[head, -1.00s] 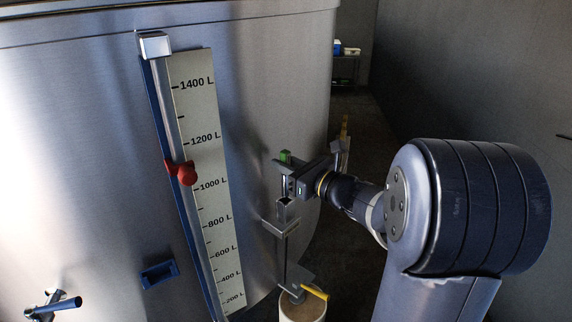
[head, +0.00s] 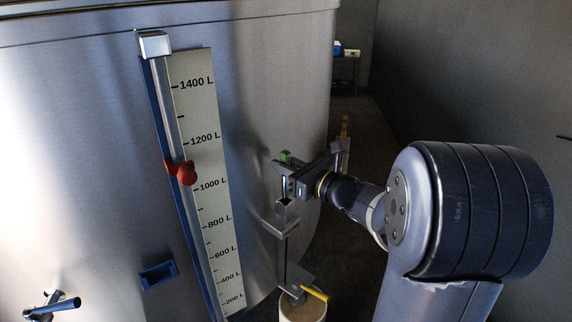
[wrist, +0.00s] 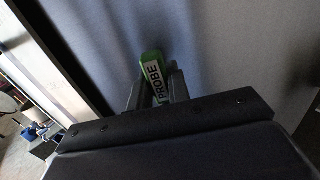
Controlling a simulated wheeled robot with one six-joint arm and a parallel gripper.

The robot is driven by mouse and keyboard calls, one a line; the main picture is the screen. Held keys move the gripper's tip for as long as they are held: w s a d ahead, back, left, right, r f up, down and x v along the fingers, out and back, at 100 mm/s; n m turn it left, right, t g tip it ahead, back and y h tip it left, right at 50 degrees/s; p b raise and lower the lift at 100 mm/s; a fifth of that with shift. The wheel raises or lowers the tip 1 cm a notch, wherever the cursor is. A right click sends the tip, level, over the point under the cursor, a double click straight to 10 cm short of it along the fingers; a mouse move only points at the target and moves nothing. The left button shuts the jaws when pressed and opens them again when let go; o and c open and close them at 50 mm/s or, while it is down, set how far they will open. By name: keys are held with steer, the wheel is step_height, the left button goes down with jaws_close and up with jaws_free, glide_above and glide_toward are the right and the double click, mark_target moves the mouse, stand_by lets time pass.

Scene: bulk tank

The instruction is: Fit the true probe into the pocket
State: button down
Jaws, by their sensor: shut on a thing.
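My gripper (head: 286,170) is shut on a green-topped probe (head: 286,156) beside the tank wall. In the wrist view the probe (wrist: 153,68) shows a green top and a white label reading PROBE between the two fingers.
A pale cylinder (head: 303,309) with a yellow handle (head: 314,293) stands below the sleeve. A dark wall is right.

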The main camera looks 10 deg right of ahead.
mark_target(286, 192)
steer(key=shift+f+b, duration=3.7)
steer(key=shift+f, duration=0.3)
steer(key=c, duration=1.3)
jaws_free()
steer(key=shift+o, duration=0.2)
steer(key=v, duration=1.1)
steer(key=shift+b, duration=0.45)
steer(key=shift+w+a, duration=0.1)
steer(key=shift+w, duration=0.1)
